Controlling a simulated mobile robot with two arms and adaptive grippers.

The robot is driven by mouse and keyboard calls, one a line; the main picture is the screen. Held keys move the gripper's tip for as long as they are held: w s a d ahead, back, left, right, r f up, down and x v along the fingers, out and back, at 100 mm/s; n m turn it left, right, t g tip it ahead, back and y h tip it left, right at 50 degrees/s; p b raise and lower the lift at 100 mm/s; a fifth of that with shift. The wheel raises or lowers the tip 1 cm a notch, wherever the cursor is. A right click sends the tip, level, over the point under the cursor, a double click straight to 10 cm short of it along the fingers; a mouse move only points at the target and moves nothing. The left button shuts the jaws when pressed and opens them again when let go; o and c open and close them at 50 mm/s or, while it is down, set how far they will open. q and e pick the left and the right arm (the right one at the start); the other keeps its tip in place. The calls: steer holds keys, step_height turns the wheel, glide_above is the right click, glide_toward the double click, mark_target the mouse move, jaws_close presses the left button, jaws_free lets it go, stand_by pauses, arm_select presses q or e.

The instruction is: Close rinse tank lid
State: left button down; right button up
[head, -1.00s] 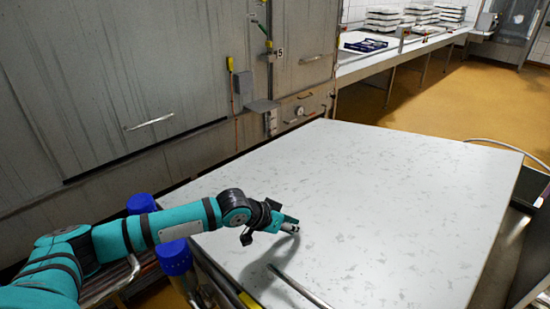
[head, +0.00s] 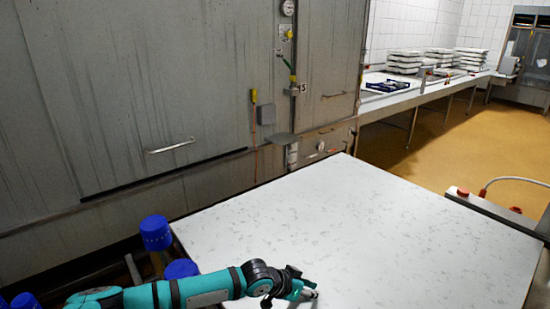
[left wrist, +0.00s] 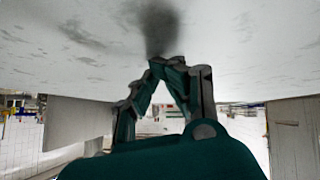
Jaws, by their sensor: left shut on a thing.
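The rinse tank lid (head: 330,220) looks to be the large white speckled panel that lies flat in front of me in the head view. Its underside or face (left wrist: 240,50) fills the top of the left wrist view. My left gripper (head: 312,293) is over the panel's near left part, low in the head view. In the left wrist view its fingers (left wrist: 163,65) meet at the tips close against the panel, beside a dark shadow. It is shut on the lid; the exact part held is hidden. My right gripper is not in view.
Blue-capped posts (head: 156,233) stand at the panel's left edge. A grey metal cabinet (head: 150,90) rises behind it. A long counter (head: 420,92) with stacked white moulds (head: 405,62) is at the back right. Yellow floor (head: 440,140) is clear on the right.

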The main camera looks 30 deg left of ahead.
arm_select(q)
steer(key=shift+s+d+f, duration=0.2)
steer(key=shift+s+f, duration=0.35)
steer(key=shift+f, duration=0.2)
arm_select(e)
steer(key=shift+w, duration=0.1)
arm_select(q)
steer(key=shift+r+p, duration=0.5)
steer(key=r+p, duration=0.3)
steer(key=w+r+p, duration=0.1)
steer(key=r, duration=0.1)
steer(key=shift+a+r+p, duration=0.1)
steer(key=shift+p, duration=0.2)
steer(key=shift+s+a+r+b, duration=0.1)
steer(key=shift+s+a+b, duration=0.1)
steer(key=shift+s+b, duration=0.2)
steer(key=shift+s+a+r+b, duration=0.1)
steer(key=shift+s+a+b, duration=0.15)
steer(key=shift+s, duration=0.25)
steer(key=d+v, duration=0.1)
steer(key=v, duration=0.6)
steer(key=shift+s+r+b, duration=0.25)
steer(key=shift+r+b, duration=0.15)
steer(key=shift+r, duration=0.15)
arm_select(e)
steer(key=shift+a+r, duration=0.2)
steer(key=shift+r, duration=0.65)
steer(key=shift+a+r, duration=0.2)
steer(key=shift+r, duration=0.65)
